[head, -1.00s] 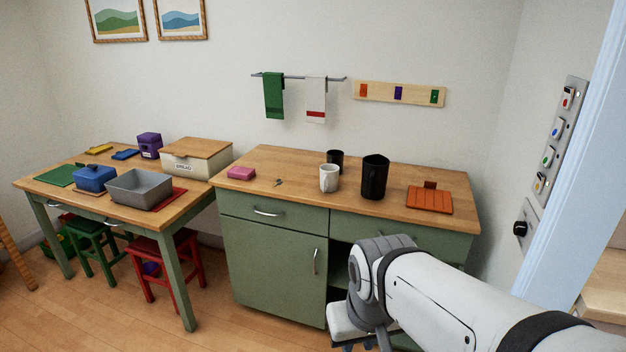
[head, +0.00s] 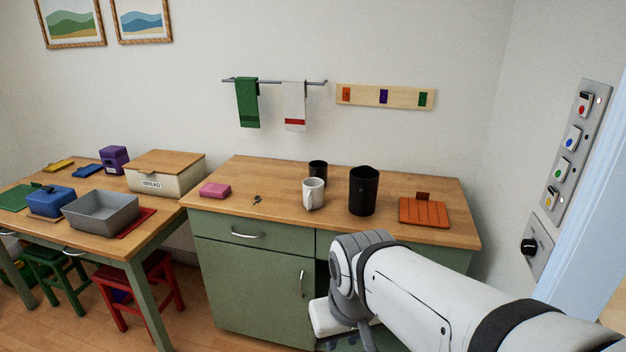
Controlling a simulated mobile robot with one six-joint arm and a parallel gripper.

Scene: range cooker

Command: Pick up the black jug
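The black jug (head: 363,191) stands upright on the wooden top of the green cabinet, right of the white mug. It is a tall, dark cylinder. A smaller black cup (head: 318,172) stands behind the white mug (head: 313,194). My gripper (head: 345,338) is low in front of the cabinet, below the counter top and well apart from the jug. Only part of it shows at the lower edge of the picture, and its fingers are mostly cut off, so its opening cannot be judged.
An orange slatted board (head: 424,212) lies right of the jug. A pink block (head: 215,190) and small keys (head: 257,199) lie to the left. The counter top (head: 275,218) is bare at the front. A bread box (head: 165,172) stands on the left table. A switch panel (head: 571,150) is on the right wall.

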